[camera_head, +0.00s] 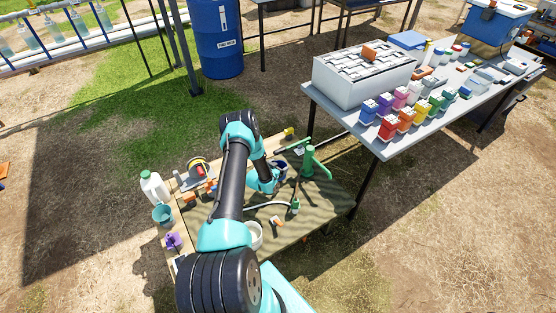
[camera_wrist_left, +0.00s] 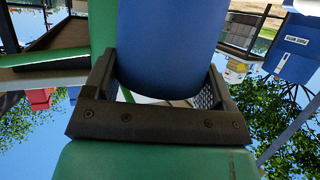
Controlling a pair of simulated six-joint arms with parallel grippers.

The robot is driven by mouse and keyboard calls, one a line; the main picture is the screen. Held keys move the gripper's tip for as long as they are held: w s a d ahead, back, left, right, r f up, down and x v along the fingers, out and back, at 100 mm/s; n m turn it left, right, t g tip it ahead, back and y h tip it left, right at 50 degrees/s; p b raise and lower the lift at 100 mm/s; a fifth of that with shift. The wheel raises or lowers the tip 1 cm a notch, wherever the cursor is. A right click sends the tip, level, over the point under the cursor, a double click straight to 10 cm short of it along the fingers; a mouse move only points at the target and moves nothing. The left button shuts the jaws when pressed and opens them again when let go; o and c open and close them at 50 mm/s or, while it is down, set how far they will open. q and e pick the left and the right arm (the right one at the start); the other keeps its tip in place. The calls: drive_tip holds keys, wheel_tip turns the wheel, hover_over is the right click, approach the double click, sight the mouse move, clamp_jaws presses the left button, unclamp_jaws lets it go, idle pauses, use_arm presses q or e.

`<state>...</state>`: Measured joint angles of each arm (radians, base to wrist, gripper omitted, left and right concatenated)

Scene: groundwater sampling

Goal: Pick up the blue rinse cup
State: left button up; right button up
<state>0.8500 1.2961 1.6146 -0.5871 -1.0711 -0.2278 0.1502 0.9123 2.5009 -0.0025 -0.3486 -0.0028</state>
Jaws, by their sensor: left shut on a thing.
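The blue rinse cup (camera_wrist_left: 165,45) fills the space between the two dark fingers of my left gripper (camera_wrist_left: 158,80) in the left wrist view. The fingers are shut on its sides. In the head view my left gripper (camera_head: 272,176) is at the back of the low wooden table, and part of the dark blue cup (camera_head: 281,165) shows just beyond it. The arm hides much of the gripper and the cup's lower part. My right gripper is not in view.
A green hand pump (camera_head: 309,160) stands close to the right of the cup. A white jug (camera_head: 153,187), a teal cup (camera_head: 162,214) and a white bowl (camera_head: 254,236) are around the low table. A grey table (camera_head: 400,136) with colored bottles stands at right.

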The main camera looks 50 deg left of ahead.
use_arm(q)
drive_tip(key=shift+s+d+r, duration=0.2)
drive_tip(key=shift+s+d, duration=1.3)
drive_tip(key=shift+d, duration=0.25)
